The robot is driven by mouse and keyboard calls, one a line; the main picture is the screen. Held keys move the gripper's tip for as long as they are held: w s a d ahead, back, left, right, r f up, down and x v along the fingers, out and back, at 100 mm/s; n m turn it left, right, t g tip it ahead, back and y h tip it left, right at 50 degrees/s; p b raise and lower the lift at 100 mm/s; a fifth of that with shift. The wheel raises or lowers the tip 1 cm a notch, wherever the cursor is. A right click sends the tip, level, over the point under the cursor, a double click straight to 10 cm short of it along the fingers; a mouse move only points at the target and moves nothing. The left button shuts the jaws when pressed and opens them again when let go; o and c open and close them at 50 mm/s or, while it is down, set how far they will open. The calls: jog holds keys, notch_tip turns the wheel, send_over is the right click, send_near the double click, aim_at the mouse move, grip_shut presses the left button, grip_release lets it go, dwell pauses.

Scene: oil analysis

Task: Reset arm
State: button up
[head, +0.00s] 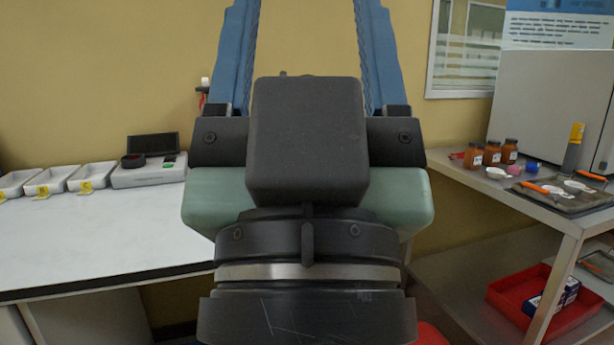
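My gripper (305,25) fills the middle of the head view, pointing up and away. Its two blue fingers stand well apart, with bare yellow wall showing between them. Their tips are cut off by the top edge. Nothing shows between the visible parts of the fingers. The pale green hand, a dark box on it and the dark wrist lie below the fingers and hide what is behind them.
On the left, a white table (95,235) bears several white trays (55,180) and a scale-like device (150,175). On the right, a metal table (545,213) holds brown jars (492,154) and orange-handled tools; a red tray (505,295) is on its lower shelf.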

notch_tip(320, 180, up, 30)
jog(key=p, duration=2.7)
jog(key=shift+p, duration=0.35)
